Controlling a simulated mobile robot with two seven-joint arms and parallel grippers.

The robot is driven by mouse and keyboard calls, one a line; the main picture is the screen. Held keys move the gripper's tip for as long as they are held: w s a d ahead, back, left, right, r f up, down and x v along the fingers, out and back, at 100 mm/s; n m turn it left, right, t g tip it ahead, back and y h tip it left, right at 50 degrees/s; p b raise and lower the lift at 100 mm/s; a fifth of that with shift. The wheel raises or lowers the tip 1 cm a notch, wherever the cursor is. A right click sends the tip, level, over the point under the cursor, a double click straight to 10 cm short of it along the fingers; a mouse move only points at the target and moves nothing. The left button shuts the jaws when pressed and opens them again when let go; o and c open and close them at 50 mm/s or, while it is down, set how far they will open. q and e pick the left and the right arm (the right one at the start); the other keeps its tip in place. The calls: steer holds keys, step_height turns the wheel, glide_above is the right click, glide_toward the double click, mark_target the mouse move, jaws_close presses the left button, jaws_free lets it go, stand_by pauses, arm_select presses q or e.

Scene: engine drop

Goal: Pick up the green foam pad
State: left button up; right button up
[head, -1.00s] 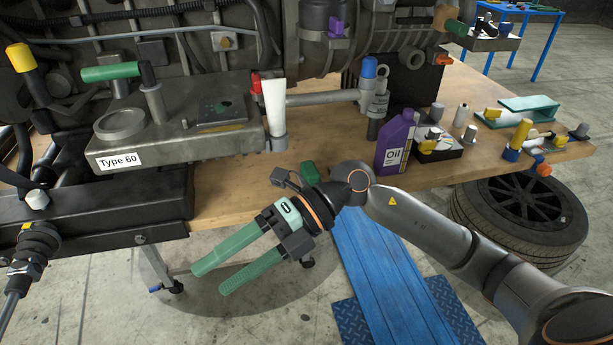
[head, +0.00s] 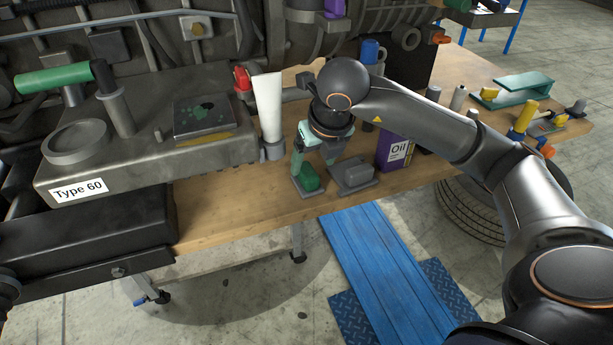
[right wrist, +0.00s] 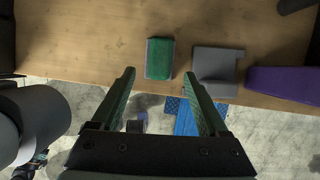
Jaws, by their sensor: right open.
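The green foam pad (head: 307,178) is a small block with a dark rim, lying near the front edge of the wooden bench. In the right wrist view the pad (right wrist: 159,58) lies just beyond the two fingertips, lined up with the gap. My right gripper (head: 312,158) points down over the bench close to the pad. It also shows in the right wrist view (right wrist: 160,74), with its green fingers apart and nothing between them. Its exact height above the pad is hard to tell. My left gripper is not in view.
A grey block (head: 354,175) stands right of the pad, and the purple oil bottle (head: 394,151) is beyond it. A white tube (head: 268,105) and the grey engine part labelled Type 60 (head: 130,175) are on the left. The bench front (head: 235,205) is bare.

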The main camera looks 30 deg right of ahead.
mark_target(309, 172)
steer(key=shift+p+x, duration=0.4)
steer(key=shift+x, duration=2.65)
steer(key=shift+w+r, duration=0.1)
steer(key=shift+w, duration=0.05)
jaws_close()
